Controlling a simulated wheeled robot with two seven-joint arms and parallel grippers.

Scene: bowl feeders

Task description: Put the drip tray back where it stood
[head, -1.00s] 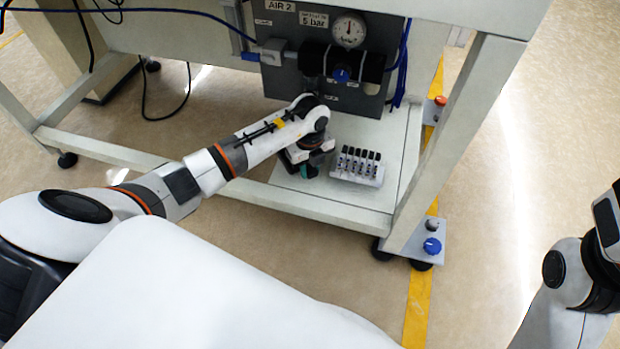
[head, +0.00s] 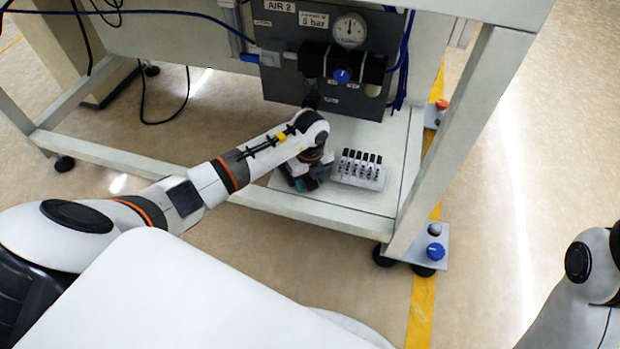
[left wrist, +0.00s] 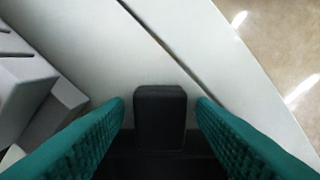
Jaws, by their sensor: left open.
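My left gripper (head: 304,185) is low over the shelf under the bench, below the air panel and left of the valve block. In the left wrist view its teal fingers (left wrist: 160,125) are apart. A dark block (left wrist: 160,116) shows between them, with a gap on each side and a dark area below it. I cannot tell whether this block is the drip tray or part of it. No other thing that I can make out as the drip tray shows, and my arm hides part of the shelf. My right gripper is out of view.
The pale shelf (head: 398,150) carries a valve block (head: 358,170) close right of my left gripper. The air panel (head: 285,85) with gauge (head: 349,31) and blue knob (head: 342,75) hangs above. A bench leg (head: 462,130) stands at right. Open floor lies further right.

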